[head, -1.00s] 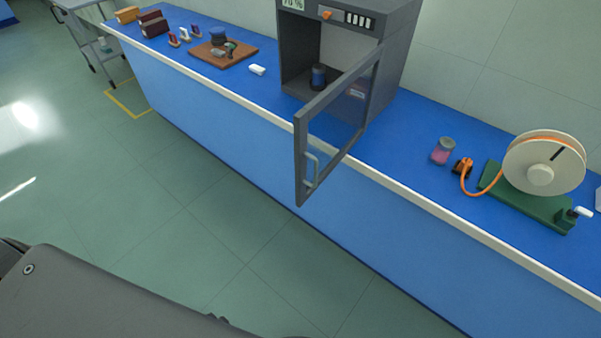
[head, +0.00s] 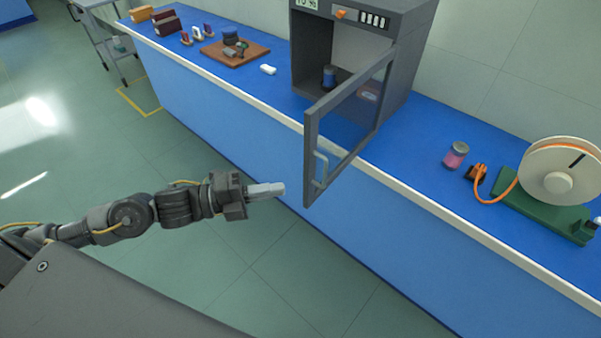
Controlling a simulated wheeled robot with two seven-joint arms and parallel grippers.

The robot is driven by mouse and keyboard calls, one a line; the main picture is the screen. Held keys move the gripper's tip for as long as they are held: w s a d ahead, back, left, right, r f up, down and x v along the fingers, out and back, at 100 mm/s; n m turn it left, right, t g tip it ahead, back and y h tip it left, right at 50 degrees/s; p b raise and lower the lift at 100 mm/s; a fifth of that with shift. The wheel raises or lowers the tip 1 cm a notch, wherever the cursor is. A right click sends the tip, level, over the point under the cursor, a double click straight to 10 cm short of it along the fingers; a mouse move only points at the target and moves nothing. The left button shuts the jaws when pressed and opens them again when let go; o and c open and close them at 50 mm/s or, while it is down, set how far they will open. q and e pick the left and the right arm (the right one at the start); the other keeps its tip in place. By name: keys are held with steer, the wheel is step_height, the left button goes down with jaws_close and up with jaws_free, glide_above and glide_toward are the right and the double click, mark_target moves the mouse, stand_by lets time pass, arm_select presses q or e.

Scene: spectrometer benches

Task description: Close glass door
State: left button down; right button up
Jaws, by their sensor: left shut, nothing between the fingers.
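The glass door (head: 346,133) is a grey frame with a clear pane and a pale bar handle (head: 320,168) near its free edge. It stands wide open and juts out past the bench's front edge. It is hinged on the right side of the grey cabinet (head: 402,75), whose inside shows a dark blue jar (head: 329,77). My left gripper (head: 281,188) is shut and empty. It points right and shows just left of the door's free edge in the picture, apart from it. My right gripper is not in view.
The blue bench (head: 250,123) runs diagonally, with open green floor in front. Right of the cabinet stand a pink jar (head: 455,156) and a cable reel (head: 560,172) on a green base. A brown board (head: 236,54) with small items lies left of the cabinet.

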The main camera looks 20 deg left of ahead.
arm_select(q)
steer(key=w+d+p, duration=0.4)
steer(key=w+p, duration=0.2)
steer(key=w, duration=0.1)
steer(key=shift+d, duration=0.3)
stand_by(0.4)
